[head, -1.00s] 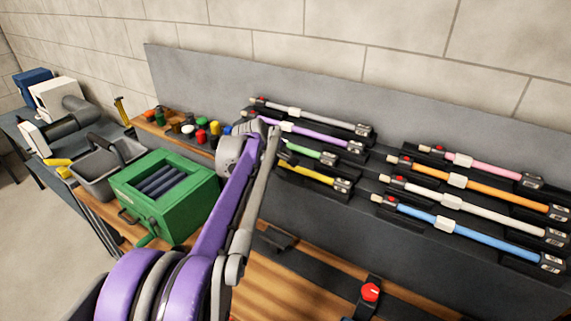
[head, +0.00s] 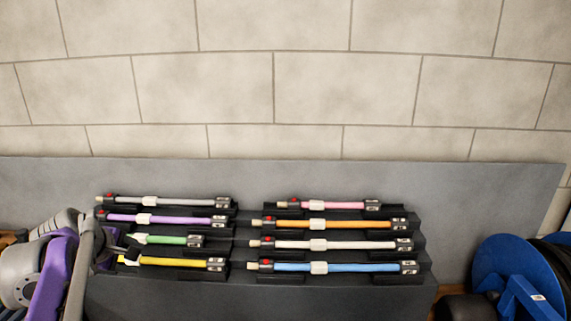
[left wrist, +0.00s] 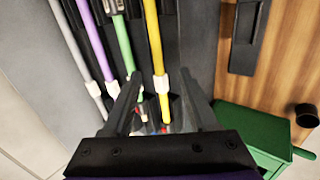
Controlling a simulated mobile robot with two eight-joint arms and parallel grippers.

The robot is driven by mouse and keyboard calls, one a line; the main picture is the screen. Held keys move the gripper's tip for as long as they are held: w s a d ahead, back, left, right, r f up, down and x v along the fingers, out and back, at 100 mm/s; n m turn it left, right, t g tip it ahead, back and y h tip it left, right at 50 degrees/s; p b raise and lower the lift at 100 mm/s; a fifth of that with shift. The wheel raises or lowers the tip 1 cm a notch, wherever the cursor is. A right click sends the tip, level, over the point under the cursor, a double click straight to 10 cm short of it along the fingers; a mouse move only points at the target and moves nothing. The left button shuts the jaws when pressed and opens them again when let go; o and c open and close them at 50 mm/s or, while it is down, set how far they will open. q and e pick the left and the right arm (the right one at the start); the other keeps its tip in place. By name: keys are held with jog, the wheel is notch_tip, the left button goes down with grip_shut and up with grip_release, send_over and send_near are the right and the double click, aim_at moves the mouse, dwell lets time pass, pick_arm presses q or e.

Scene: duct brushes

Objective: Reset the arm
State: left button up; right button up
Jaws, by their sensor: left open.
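My left arm comes in at the lower left of the head view, its gripper (head: 122,251) by the left ends of the green brush (head: 168,240) and the yellow brush (head: 178,262). In the left wrist view the two dark fingers (left wrist: 160,82) are apart. The yellow brush (left wrist: 153,35) and its white collar show between them, and the green brush (left wrist: 122,45) runs by the left finger. I cannot tell whether the fingers touch either brush. Nothing is seen gripped. My right gripper is in neither view.
The dark stepped rack (head: 260,300) holds two columns of coloured brushes, including purple (head: 185,219), orange (head: 350,224) and blue (head: 350,267). A grey panel (head: 400,178) stands behind it. A blue reel (head: 505,265) is at right. The green box (left wrist: 250,135) shows in the left wrist view.

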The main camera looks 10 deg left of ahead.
pick_arm(q)
jog(key=s+d+f+m+g, duration=0.1)
jog(key=s+d+f+m, duration=0.2)
jog(key=d, duration=0.3)
jog(key=s+d+f+m+h, duration=0.1)
jog(key=s+d+f+m, duration=0.25)
jog(key=d, duration=0.25)
jog(key=s+d+f+m+g, duration=0.1)
jog(key=s+d+f+m, duration=0.25)
jog(key=d, duration=0.25)
jog(key=s+d+f+m, duration=0.7)
jog(key=s+f+m, duration=0.1)
jog(key=s+f, duration=0.3)
jog(key=shift+d+f+m, duration=0.2)
jog(key=shift+d+m, duration=0.15)
jog(key=shift+m, duration=0.05)
